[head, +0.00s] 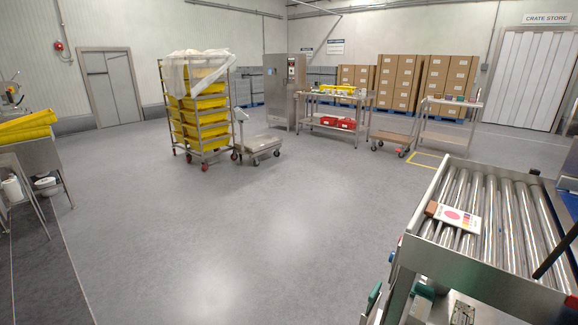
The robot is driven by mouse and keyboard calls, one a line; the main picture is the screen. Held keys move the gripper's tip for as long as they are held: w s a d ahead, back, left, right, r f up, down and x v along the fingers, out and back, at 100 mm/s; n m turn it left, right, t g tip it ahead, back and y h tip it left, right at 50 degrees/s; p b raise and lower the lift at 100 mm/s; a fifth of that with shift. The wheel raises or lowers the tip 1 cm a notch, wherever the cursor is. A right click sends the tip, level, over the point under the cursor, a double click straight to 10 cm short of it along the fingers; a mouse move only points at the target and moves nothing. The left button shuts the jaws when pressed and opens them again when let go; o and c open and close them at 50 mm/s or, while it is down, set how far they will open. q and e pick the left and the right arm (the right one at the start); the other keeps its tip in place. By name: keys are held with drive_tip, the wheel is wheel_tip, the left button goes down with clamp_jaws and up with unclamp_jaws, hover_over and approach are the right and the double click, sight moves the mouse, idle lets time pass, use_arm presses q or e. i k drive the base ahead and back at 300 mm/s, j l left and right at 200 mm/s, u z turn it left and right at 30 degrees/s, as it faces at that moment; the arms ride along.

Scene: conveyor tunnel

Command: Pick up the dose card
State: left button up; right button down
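A white card (457,218) with a pink-red round spot and a strip of small coloured patches lies on the rollers of the conveyor (505,215), near its left end. It looks like the dose card, but any writing on it is too small to read. A small brown block (431,208) is at the card's left edge; I cannot tell whether it is attached to it. Neither of my grippers shows in the head view.
The conveyor's metal side rail (480,278) runs along its near edge. A dark bar (556,250) slants over the rollers at right. Open grey floor (230,245) lies to the left. A yellow-crate rack (200,115), a flat trolley (260,147) and carts stand farther back.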

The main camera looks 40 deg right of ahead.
sight(470, 223)
drive_tip(key=i+z, duration=0.3)
drive_tip(key=z, duration=0.15)
drive_tip(key=i+j+z, duration=0.15)
drive_tip(key=i+z, duration=0.15)
drive_tip(key=z, duration=0.2)
drive_tip(key=i+j+z, duration=0.25)
drive_tip(key=z, duration=0.2)
drive_tip(key=i+j+z, duration=0.2)
drive_tip(key=j+z, duration=0.25)
drive_tip(key=i+j+z, duration=0.15)
drive_tip(key=z, duration=0.35)
drive_tip(key=j, duration=0.1)
